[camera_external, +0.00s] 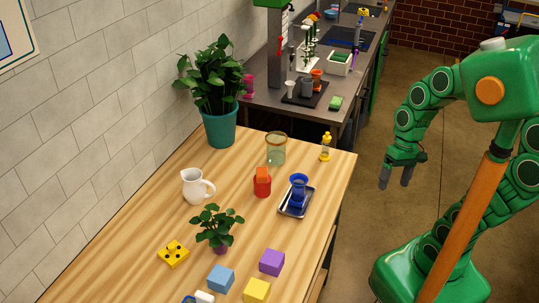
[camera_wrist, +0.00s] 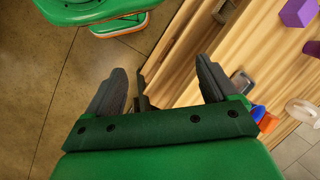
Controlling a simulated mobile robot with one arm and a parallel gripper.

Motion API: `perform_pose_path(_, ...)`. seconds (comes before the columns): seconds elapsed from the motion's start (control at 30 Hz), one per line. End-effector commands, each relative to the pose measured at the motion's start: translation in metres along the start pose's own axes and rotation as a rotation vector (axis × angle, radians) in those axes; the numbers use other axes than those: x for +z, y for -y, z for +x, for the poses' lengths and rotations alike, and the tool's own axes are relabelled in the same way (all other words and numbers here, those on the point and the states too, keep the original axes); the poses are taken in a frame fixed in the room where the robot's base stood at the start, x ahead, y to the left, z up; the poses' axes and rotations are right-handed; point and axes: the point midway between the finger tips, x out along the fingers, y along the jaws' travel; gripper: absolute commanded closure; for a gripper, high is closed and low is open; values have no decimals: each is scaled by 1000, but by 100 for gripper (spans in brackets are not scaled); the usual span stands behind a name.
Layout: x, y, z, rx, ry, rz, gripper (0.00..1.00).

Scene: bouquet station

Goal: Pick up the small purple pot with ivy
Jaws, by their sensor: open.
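The small purple pot with ivy (camera_external: 221,247) stands on the wooden table, its leaves (camera_external: 218,225) covering much of the pot. It sits between the yellow piece with dark knobs and the purple block. My gripper (camera_external: 396,177) is open and empty, hanging beyond the table's right edge, well to the right of the pot. In the wrist view the gripper's two dark fingers (camera_wrist: 160,88) are spread wide with nothing between them. The ivy's leaves do not show clearly in the wrist view.
Near the pot are the yellow piece (camera_external: 174,254), blue block (camera_external: 221,278), purple block (camera_external: 272,262) and yellow block (camera_external: 257,291). A white pitcher (camera_external: 194,187), red container (camera_external: 262,186), tray (camera_external: 283,208) with a blue cup and a large teal-potted plant (camera_external: 220,128) stand farther back.

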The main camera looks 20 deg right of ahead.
Motion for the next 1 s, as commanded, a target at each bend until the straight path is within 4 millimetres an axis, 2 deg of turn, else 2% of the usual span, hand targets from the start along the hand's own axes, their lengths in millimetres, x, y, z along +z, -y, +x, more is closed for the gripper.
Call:
perform_pose_path(0.03, -6, 22, 5, -53, 18, -5, 14)
perform_pose_path(0.1, -13, 51, 8, -125, 37, 2, 14)
perform_pose_path(0.5, -42, 206, 19, -494, 209, 149, 14)
perform_pose_path(0.8, -64, 302, 26, -690, 386, 375, 14)
perform_pose_path(1.0, -84, 354, 42, -770, 508, 576, 14)
